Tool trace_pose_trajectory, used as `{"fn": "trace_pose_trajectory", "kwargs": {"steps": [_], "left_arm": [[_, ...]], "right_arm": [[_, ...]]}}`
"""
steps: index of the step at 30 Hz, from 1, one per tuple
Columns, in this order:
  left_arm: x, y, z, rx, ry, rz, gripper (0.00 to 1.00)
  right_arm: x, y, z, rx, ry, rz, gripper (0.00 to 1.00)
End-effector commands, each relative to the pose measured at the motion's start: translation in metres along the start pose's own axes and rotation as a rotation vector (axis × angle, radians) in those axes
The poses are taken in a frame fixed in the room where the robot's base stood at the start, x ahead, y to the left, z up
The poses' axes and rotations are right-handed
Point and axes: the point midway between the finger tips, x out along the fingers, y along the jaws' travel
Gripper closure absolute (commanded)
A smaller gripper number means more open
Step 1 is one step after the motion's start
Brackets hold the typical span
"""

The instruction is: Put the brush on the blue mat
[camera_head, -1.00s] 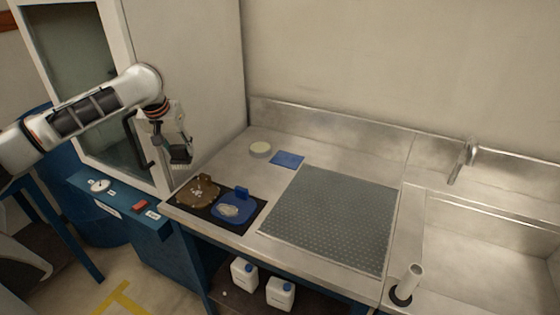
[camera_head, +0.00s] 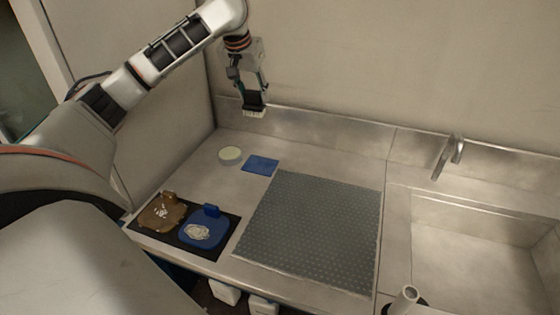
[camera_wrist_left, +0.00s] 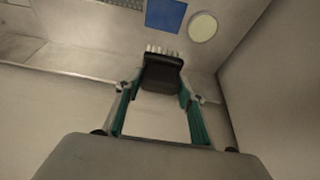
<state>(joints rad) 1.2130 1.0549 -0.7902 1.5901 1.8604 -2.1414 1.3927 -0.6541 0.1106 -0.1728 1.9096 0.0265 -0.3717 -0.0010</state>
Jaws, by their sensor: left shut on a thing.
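My left gripper (camera_head: 254,92) is shut on a dark brush with pale bristles (camera_head: 255,112). It holds the brush in the air, bristles down, above the back of the steel counter. In the left wrist view the brush (camera_wrist_left: 162,72) sits between the green-sided fingers (camera_wrist_left: 160,92). The small blue mat (camera_head: 261,163) lies flat and bare on the counter, below the brush in the head view. The mat also shows at the top of the left wrist view (camera_wrist_left: 166,14). My right gripper is not in view.
A round pale-topped dish (camera_head: 230,154) stands just left of the mat. A brown holder (camera_head: 162,212) and a blue holder (camera_head: 204,230) sit on a black pad at front left. A grey perforated mat (camera_head: 315,230) fills the middle. A sink (camera_head: 485,250) with a tap (camera_head: 449,155) is at right.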

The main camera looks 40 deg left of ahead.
Motion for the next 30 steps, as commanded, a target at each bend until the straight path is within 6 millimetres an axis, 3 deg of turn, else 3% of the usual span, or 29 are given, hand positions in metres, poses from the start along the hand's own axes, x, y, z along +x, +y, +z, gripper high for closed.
{"fn": "trace_pose_trajectory", "kwargs": {"steps": [5, 21, 30], "left_arm": [[0.006, 0.000, 0.003, 0.003, -0.002, 0.000, 0.82], [0.120, 0.001, 0.051, 0.003, -0.004, 0.002, 0.82], [0.147, 0.000, 0.061, 0.002, -0.001, 0.001, 0.82]], "right_arm": [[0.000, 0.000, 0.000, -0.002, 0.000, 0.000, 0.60], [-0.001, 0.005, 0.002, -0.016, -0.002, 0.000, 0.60], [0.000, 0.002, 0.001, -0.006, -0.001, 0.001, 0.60]]}}
